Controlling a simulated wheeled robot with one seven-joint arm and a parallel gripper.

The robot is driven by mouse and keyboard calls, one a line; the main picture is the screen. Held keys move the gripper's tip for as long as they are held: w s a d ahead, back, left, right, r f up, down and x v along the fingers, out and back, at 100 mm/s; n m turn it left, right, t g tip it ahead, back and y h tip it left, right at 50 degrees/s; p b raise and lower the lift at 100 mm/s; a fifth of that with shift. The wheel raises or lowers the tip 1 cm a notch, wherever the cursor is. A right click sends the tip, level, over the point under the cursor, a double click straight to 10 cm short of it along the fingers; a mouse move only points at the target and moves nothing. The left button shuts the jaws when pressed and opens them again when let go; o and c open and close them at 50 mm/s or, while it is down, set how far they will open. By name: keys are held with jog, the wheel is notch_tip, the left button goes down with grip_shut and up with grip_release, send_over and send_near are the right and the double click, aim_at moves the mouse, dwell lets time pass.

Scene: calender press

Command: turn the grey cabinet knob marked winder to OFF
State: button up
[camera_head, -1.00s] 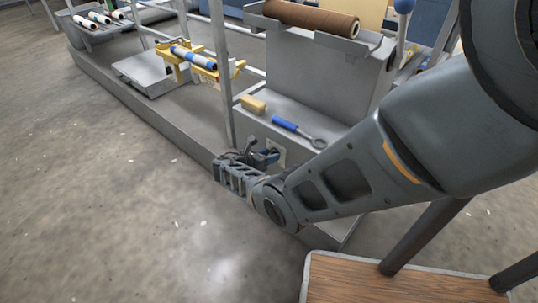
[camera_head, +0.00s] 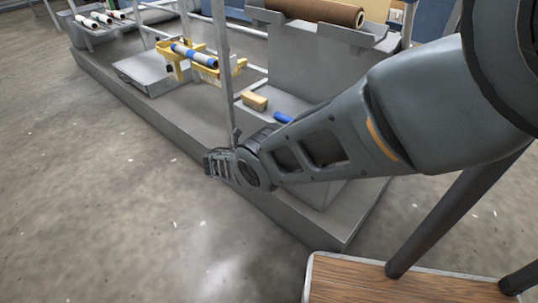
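The grey cabinet (camera_head: 325,62) stands on the machine's base, right of the middle. The knob marked winder cannot be made out; my arm crosses in front of the cabinet and covers much of its front. My gripper (camera_head: 222,165) is at the lower left of the cabinet, beside a thin upright post and above the edge of the base. Its fingertips are not clearly seen, so its opening cannot be judged. Nothing can be seen held in it.
A tan block (camera_head: 254,101) and a partly hidden blue-handled tool (camera_head: 283,118) lie on the cabinet's ledge. A brown roll (camera_head: 315,11) rests above. A yellow stand (camera_head: 207,65) holds a blue-and-white roller. A wooden-topped table (camera_head: 375,285) is at the lower right. The floor at left is clear.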

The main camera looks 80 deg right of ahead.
dwell(0.4)
jog(key=o, duration=1)
jog(key=shift+o, duration=0.2)
jog(key=v, duration=0.7)
jog(key=shift+w+a+p, duration=0.25)
jog(key=shift+w+p, duration=0.05)
jog(key=shift+p, duration=0.15)
jog(key=shift+f, duration=0.1)
